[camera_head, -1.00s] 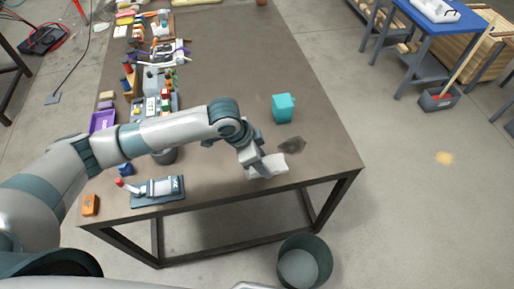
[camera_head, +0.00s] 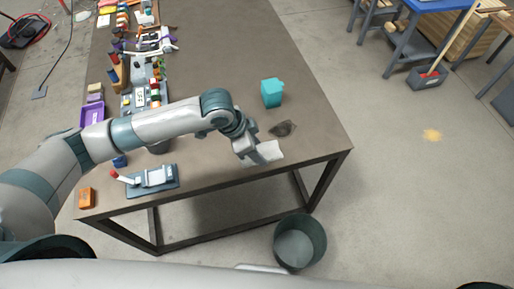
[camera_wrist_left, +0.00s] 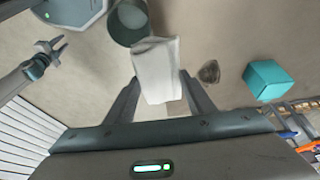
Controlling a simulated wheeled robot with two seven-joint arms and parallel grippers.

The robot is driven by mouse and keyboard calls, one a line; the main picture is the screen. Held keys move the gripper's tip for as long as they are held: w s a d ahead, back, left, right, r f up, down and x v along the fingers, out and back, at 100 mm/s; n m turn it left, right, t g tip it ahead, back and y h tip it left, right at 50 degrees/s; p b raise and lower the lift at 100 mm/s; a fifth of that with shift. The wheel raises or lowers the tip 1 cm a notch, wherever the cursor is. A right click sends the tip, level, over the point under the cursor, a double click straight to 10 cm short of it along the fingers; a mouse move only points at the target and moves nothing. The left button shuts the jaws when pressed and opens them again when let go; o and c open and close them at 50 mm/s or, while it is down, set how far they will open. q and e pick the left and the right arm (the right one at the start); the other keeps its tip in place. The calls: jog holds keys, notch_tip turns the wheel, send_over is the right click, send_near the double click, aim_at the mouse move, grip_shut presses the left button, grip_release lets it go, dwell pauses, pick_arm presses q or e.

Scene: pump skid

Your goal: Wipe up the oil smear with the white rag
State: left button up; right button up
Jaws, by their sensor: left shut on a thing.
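The white rag (camera_head: 268,152) is held in my left gripper (camera_head: 256,157) over the front edge area of the brown table. In the left wrist view the rag (camera_wrist_left: 157,70) sits between the two fingers of the left gripper (camera_wrist_left: 160,98), which is shut on it. The dark oil smear (camera_head: 283,128) lies on the tabletop just beyond the rag, and it shows right of the rag in the left wrist view (camera_wrist_left: 209,72). The rag appears apart from the smear. My right gripper (camera_wrist_left: 50,46) appears at the left of the wrist view, with its fingers spread and empty.
A teal cube (camera_head: 271,93) stands on the table (camera_head: 215,60) behind the smear. A dark bin (camera_head: 300,243) stands on the floor before the table. A device with a red knob (camera_head: 152,181) and an orange block (camera_head: 87,198) lie at the front left. Several items crowd the left side.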

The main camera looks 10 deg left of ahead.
pick_arm(q)
jog(key=shift+w+a+r+n+b, duration=0.15)
jog(key=shift+w+a+n+b, duration=0.25)
jog(key=shift+a+b, duration=0.15)
jog(key=w+a+r+n+t+y+b, duration=0.1)
jog(key=w+a+r+n+y+b, duration=0.1)
jog(key=a+r+n+b, duration=0.3)
jog(key=w+a+r+n+t+y+b, duration=0.1)
jog(key=a+r+n+b, duration=0.3)
jog(key=a, duration=0.5)
jog(key=w+n+y+b, duration=0.1)
jog(key=n+b, duration=0.1)
jog(key=n, duration=0.1)
jog(key=shift+r+n+t, duration=0.3)
jog(key=shift+r+t, duration=0.05)
jog(key=shift+t, duration=0.05)
